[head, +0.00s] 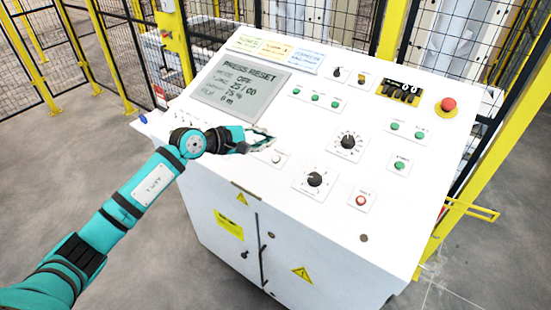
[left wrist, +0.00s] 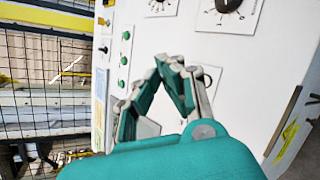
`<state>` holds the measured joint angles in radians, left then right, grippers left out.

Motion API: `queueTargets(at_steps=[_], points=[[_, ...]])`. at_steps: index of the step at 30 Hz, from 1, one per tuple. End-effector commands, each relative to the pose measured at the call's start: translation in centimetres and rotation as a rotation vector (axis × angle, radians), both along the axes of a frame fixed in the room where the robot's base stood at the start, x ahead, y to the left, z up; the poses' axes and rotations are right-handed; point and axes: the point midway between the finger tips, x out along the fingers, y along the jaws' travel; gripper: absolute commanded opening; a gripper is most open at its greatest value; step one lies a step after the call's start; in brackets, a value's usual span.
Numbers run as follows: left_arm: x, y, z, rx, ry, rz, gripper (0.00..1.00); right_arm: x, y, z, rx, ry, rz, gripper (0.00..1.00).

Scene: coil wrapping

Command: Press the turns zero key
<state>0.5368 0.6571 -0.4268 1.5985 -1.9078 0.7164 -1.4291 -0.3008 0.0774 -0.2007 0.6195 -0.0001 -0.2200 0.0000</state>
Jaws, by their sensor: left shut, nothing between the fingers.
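The white control desk (head: 235,175) fills the middle of the head view, with a sloped panel of keys and knobs. My left gripper (head: 266,140) is shut and empty over the panel's left front part, below the display. A pale round button on a small plate (head: 278,157) lies just in front of its fingertips; I cannot read its label. In the left wrist view the shut fingers (left wrist: 166,62) show close to the panel, with a plate and round button partly hidden behind them (left wrist: 208,80). I cannot tell which key is the turns zero key, or whether the fingertips touch the panel.
The grey display (head: 240,85) reads "PRESS RESET". Black rotary knobs (head: 347,141), green buttons (head: 315,98), a red button (head: 360,199) and a red emergency stop (head: 448,104) are spread over the panel. Yellow-posted mesh fencing (head: 110,55) stands behind.

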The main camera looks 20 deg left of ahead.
Motion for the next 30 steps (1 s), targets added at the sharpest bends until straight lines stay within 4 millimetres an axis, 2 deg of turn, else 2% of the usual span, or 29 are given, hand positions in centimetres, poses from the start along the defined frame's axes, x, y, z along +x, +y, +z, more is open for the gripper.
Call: queueTargets(at_steps=[7, 11, 23, 24, 30], points=[[0.0, -0.1, -0.1, -0.005, 0.001, 0.0, 0.0, 0.0, -0.1, -0.1, -0.001, -0.001, -0.001, 0.4], [0.3, -0.2, -1.0, -0.008, 0.002, 0.0, 0.0, 0.1, -0.1, -0.7, -0.001, -0.001, -0.001, 0.4], [2.4, -1.0, -6.2, -0.011, 0.002, 0.001, 0.0, 0.1, -0.3, -4.2, -0.004, -0.001, 0.0, 0.4], [2.6, -1.1, -6.7, -0.009, -0.001, 0.0, 0.0, 0.1, -0.4, -5.0, -0.005, -0.002, 0.0, 0.4], [3.2, -1.3, -7.9, -0.008, 0.0, 0.0, 0.0, 0.1, -0.4, -6.5, -0.005, -0.001, 0.0, 0.4]])
